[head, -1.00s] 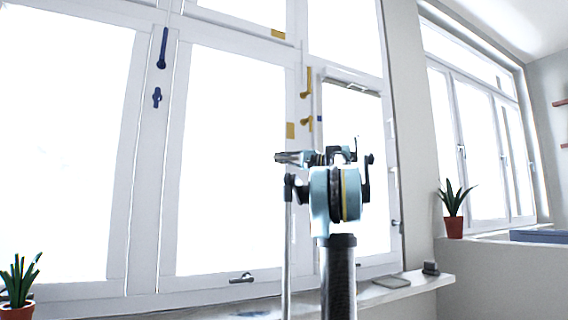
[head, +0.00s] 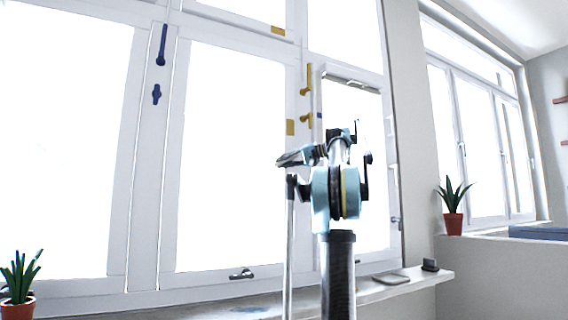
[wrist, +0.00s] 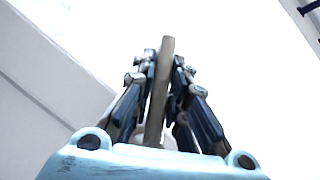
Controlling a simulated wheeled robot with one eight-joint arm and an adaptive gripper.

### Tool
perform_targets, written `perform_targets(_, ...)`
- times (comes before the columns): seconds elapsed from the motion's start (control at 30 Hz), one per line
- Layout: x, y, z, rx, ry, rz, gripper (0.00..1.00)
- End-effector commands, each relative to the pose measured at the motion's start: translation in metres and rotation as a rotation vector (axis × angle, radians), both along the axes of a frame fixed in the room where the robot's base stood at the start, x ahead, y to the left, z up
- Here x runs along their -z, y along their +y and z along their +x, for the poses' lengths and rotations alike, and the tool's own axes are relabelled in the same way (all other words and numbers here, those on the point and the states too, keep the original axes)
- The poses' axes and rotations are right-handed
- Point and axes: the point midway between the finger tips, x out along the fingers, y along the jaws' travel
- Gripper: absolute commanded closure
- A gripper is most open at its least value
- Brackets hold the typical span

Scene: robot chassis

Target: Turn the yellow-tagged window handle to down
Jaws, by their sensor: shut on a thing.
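Yellow tags show on the upper frame (head: 278,31) and on the post (head: 290,127). In the wrist view my gripper (wrist: 165,66) has its dark fingers closed on both sides of a long tan bar (wrist: 158,95). I cannot tell whether this bar is the yellow handle. In the head view my arm stands in front of the window below the yellow handle, and the fingertips are not clear.
A blue handle (head: 162,46) and blue latch (head: 157,94) are on the post at the left. Grey handles show on the lower frame (head: 241,275). Potted plants stand at the left (head: 17,285) and right (head: 453,208). Small dark items lie on the sill (head: 390,280).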

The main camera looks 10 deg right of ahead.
Motion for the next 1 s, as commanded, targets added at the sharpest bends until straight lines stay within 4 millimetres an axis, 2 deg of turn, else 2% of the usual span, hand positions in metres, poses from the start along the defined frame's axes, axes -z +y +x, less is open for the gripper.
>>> perform_targets(0.5,0.024,-0.017,0.006,-0.006,-0.15,-0.469,1.0)
perform_targets(1.0,0.035,-0.041,0.014,-0.007,-0.283,-0.877,1.0)
